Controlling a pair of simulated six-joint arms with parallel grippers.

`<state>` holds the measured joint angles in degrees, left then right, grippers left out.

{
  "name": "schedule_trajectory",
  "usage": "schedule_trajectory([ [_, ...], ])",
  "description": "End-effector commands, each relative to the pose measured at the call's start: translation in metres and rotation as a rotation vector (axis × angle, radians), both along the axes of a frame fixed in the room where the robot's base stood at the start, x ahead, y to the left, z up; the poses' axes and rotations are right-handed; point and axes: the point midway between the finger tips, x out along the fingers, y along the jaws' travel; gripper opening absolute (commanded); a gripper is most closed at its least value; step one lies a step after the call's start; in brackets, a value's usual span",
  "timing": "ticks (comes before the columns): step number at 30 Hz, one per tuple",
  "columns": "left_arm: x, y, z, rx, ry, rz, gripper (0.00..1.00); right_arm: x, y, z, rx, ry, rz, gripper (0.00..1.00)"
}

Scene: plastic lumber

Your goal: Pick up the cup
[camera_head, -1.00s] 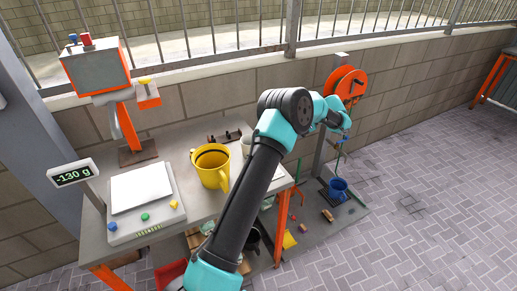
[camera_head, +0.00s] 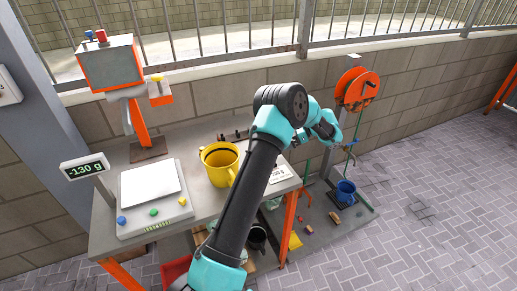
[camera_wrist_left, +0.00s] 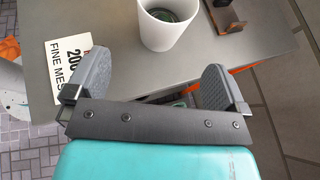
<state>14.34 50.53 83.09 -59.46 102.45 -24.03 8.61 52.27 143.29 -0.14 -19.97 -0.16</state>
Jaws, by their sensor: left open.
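A white cup (camera_wrist_left: 168,25) stands upright on the grey bench at the top of the left wrist view. In the head view my arm covers it. My left gripper (camera_wrist_left: 156,66) is open and empty, with one grey finger on each side, and the cup is beyond the fingertips, not between them. A yellow mug (camera_head: 219,165) with its handle towards my arm stands on the bench in the head view. A blue mug (camera_head: 345,192) is low down at the right, by the reel stand. My right gripper is not in view.
A printed card (camera_wrist_left: 68,68) lies on the bench left of the cup, near the bench edge. A scale (camera_head: 150,195) reading -130 g is at the left. A dark bracket (camera_wrist_left: 228,17) is right of the cup. An orange reel (camera_head: 357,87) stands beyond the bench.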

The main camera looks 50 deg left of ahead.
Motion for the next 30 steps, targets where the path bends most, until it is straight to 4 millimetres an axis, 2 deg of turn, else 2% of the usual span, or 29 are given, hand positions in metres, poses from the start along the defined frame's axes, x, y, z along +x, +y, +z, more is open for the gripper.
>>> schedule_trajectory([
  [4,-0.018,0.015,-0.011,-0.001,0.001,0.003,1.00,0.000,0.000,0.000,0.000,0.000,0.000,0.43],
  [9,-0.031,0.026,-0.019,-0.001,0.001,0.000,1.00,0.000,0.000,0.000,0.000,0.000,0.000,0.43],
  [22,-0.034,0.029,-0.022,0.000,0.000,0.001,1.00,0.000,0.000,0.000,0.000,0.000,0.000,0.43],
  [30,-0.052,0.048,-0.040,0.000,0.002,0.003,1.00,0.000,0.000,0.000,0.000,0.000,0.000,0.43],
])
